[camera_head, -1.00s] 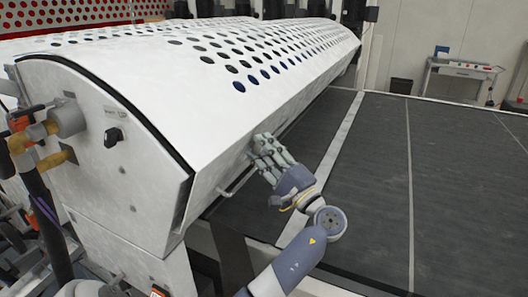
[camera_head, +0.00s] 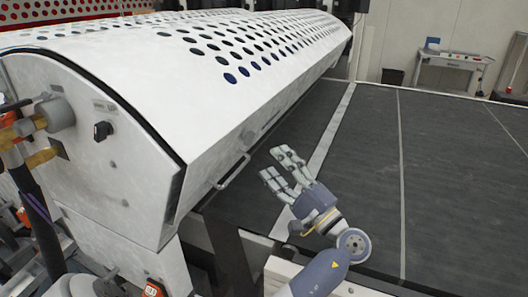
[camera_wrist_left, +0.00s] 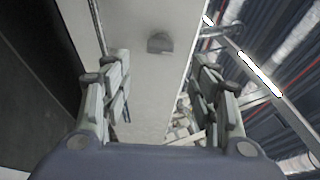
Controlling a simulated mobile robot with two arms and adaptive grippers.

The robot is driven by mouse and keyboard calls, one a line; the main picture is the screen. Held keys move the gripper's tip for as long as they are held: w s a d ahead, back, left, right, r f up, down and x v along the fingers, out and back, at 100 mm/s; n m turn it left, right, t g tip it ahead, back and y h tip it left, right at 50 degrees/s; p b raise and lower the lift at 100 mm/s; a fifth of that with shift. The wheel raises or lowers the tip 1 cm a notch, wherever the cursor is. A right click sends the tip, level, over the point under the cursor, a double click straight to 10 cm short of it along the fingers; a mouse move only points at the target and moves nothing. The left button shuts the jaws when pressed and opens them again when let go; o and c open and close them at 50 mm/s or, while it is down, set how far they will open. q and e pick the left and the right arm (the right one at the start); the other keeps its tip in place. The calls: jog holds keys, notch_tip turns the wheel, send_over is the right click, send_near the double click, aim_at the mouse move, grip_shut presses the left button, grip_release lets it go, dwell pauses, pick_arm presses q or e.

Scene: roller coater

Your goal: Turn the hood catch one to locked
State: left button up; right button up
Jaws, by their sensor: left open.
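The white perforated hood (camera_head: 180,100) of the coater runs from the left towards the back. A small grey fitting (camera_head: 247,136) sits on its lower front face; I cannot tell for sure that it is hood catch one, or how it is turned. A dark grey block-like part (camera_wrist_left: 160,43) shows on a pale surface in the left wrist view, beyond the fingers. My left gripper (camera_head: 277,164) is open and empty, to the right of the hood's front face and apart from it. Its spread fingers also show in the left wrist view (camera_wrist_left: 163,78). My right gripper does not show.
A bar handle (camera_head: 233,172) sticks out from the hood's lower edge, left of my left gripper. A black knob (camera_head: 102,131) is on the end panel. The dark conveyor bed (camera_head: 365,150) lies flat and clear to the right. A side table (camera_head: 450,60) stands far back.

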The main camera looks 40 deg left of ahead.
pick_arm(q)
jog(key=shift+v, duration=1.5)
